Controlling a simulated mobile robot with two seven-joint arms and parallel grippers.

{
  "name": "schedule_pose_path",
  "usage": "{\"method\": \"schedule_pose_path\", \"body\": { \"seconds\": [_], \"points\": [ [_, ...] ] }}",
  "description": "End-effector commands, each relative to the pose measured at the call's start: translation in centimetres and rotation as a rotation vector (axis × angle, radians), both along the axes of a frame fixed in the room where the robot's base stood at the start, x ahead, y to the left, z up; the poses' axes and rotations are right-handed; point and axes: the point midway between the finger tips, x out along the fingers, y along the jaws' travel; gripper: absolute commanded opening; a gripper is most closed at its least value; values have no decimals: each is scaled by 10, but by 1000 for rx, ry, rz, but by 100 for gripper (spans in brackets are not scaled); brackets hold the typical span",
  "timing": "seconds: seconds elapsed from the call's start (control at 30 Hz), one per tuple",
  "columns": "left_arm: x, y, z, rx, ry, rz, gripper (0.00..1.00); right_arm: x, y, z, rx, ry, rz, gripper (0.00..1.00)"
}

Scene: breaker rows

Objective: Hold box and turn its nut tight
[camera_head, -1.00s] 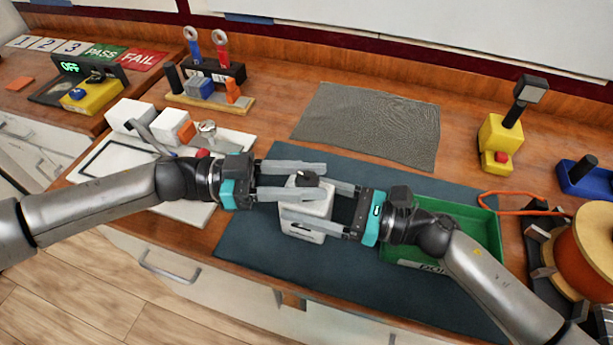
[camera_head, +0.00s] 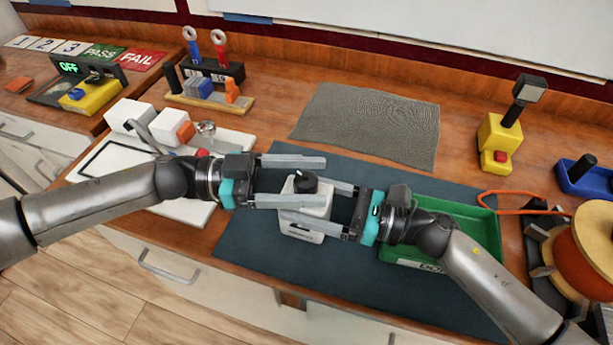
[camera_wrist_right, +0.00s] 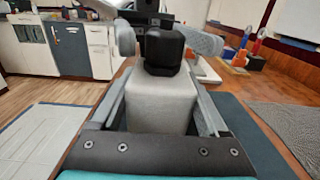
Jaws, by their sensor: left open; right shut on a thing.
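A small white box (camera_head: 303,228) with a black nut (camera_head: 305,182) on top is above the dark blue mat, in the middle of the head view. My right gripper (camera_head: 318,208) is shut on the box, one finger along each side. The right wrist view shows the pale box (camera_wrist_right: 160,103) between the fingers and the black nut (camera_wrist_right: 163,52) at its top. My left gripper (camera_head: 325,180) is open, its fingers apart on either side of the nut region. I cannot tell whether they touch the nut.
A green tray (camera_head: 492,232) stands right of the box, partly behind my right arm. A grey cloth (camera_head: 368,125) lies behind the mat (camera_head: 262,245). A white board (camera_head: 195,212) is at the left, and an orange cable spool (camera_head: 590,240) at the right.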

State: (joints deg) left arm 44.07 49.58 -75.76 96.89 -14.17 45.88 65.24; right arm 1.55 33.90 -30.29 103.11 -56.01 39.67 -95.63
Motion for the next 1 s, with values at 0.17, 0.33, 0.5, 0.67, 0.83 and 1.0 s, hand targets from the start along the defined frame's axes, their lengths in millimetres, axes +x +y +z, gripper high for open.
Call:
{"method": "schedule_pose_path", "body": {
  "seconds": [0.17, 0.33, 0.5, 0.67, 0.83, 1.0],
  "points": [
    [1, 1, 14, 1, -5, 1, 74, 0, 0, 0, 0, 0, -1, 0],
    [0, 1, 47, 1, -6, 0, 74, 1, -1, 0, 0, 0, -2, 0],
    [0, 0, 78, 0, -5, -1, 74, 1, -1, 0, -1, 0, -3, 0],
    [0, 0, 95, 0, -3, 1, 74, 1, -1, 0, -1, 0, -3, 0],
    [0, 0, 101, 0, 0, 0, 74, 1, -1, 0, -1, 0, -3, 0],
    [0, 0, 100, 0, 0, 0, 74, 1, -1, 0, -1, -1, -4, 0]
  ]
}}
